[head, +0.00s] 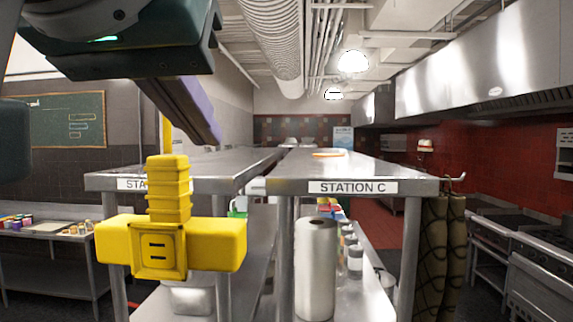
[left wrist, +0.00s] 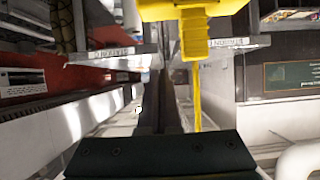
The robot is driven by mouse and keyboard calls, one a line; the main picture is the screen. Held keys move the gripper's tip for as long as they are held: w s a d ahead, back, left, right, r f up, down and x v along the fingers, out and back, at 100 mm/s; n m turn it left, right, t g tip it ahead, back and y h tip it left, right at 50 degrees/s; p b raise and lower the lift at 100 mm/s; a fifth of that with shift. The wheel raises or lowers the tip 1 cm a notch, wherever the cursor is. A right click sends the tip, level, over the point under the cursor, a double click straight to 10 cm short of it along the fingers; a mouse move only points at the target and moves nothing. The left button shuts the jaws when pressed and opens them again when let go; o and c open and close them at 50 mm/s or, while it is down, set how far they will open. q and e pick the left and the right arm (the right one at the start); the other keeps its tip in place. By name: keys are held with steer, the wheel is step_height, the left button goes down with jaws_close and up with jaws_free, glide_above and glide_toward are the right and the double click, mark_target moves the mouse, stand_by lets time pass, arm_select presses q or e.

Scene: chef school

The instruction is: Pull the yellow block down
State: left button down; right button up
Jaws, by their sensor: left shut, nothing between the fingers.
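The yellow block (head: 170,245) hangs in front of the steel tables, with a wide body and a ribbed stem on top. A yellow cord shows behind my gripper and runs upward from the stem. In the left wrist view, which is upside down, the block (left wrist: 190,10) is at the top edge, partly cut off, with its stem and cord pointing down. My left gripper (head: 208,135) comes in from the upper left. Its fingers are shut and empty, above the stem and slightly right of it, apparently apart from it. My right gripper is not in view.
Two steel tables stand behind the block, one labelled Station C (head: 353,187). A paper roll (head: 315,270) stands on a lower shelf. Patterned cloths (head: 443,250) hang from a hook at the right. A side table (head: 50,275) with small jars is at the left.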

mark_target(218, 222)
arm_select(q)
steer(key=w+f, duration=0.4)
steer(key=f, duration=0.1)
steer(key=shift+w+f+b, duration=0.3)
steer(key=shift+b, duration=0.05)
steer(key=shift+w+f+b, duration=0.2)
steer(key=shift+f+b, duration=0.15)
steer(key=shift+f, duration=0.2)
step_height(218, 222, down, 14)
steer(key=b, duration=0.9)
steer(key=shift+r, duration=0.15)
